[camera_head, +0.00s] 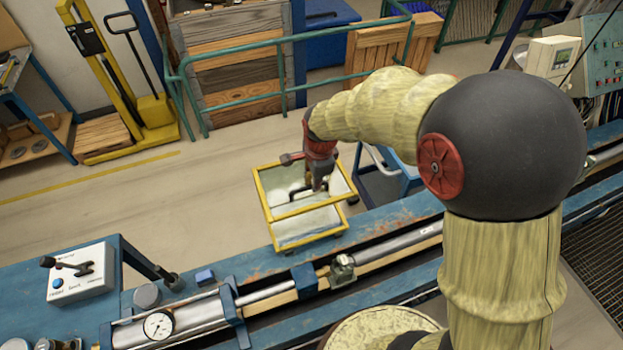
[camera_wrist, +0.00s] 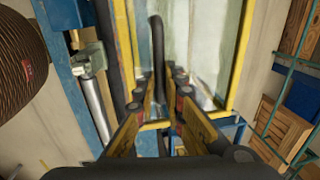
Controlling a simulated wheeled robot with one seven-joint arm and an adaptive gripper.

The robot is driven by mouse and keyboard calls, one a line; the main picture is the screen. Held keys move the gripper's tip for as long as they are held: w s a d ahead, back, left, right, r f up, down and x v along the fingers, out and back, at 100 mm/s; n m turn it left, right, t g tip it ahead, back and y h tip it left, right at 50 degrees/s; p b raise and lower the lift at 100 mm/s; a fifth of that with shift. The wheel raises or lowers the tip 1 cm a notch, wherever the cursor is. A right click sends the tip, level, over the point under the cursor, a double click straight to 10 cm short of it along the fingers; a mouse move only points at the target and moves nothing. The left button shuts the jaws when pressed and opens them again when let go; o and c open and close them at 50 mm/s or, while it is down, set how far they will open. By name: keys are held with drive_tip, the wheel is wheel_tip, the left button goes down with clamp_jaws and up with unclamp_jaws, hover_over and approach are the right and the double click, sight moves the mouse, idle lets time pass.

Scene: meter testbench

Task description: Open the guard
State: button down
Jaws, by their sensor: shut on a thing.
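The guard (camera_head: 262,197) is a clear panel in a yellow frame, at the far side of the blue bench in the head view. Its yellow edge also shows in the wrist view (camera_wrist: 241,50). A second yellow bar crosses it in the head view; I cannot tell how far the guard is swung. A black bar handle (camera_wrist: 157,45) stands out from the panel. My gripper (camera_head: 318,183) is at the handle, its fingers shut on it. The wrist view shows the handle running down between the fingertips (camera_wrist: 161,85); the fingers hide its lower end.
The blue bench (camera_head: 390,215) carries a metal cylinder and rod (camera_head: 265,293), a dial gauge (camera_head: 158,325) and a white control box (camera_head: 82,272). A green railing (camera_head: 235,48) and wooden crates (camera_head: 235,75) stand behind. Floor (camera_head: 150,205) left of the guard is clear.

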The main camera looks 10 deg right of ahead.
sight(319, 203)
drive_tip(key=shift+s+d+r, duration=0.1)
drive_tip(key=shift+s+d, duration=0.1)
drive_tip(key=shift+s, duration=0.7)
drive_tip(key=shift+s+d+r, duration=0.1)
drive_tip(key=shift+s+d, duration=0.1)
drive_tip(key=shift+s, duration=0.7)
drive_tip(key=shift+f, duration=0.1)
drive_tip(key=c, duration=2)
unclamp_jaws()
drive_tip(key=shift+o, duration=0.6)
wheel_tip(319, 203, up, 12)
drive_tip(key=s, duration=0.2)
drive_tip(key=shift+d, duration=0.2)
drive_tip(key=shift+f, duration=0.1)
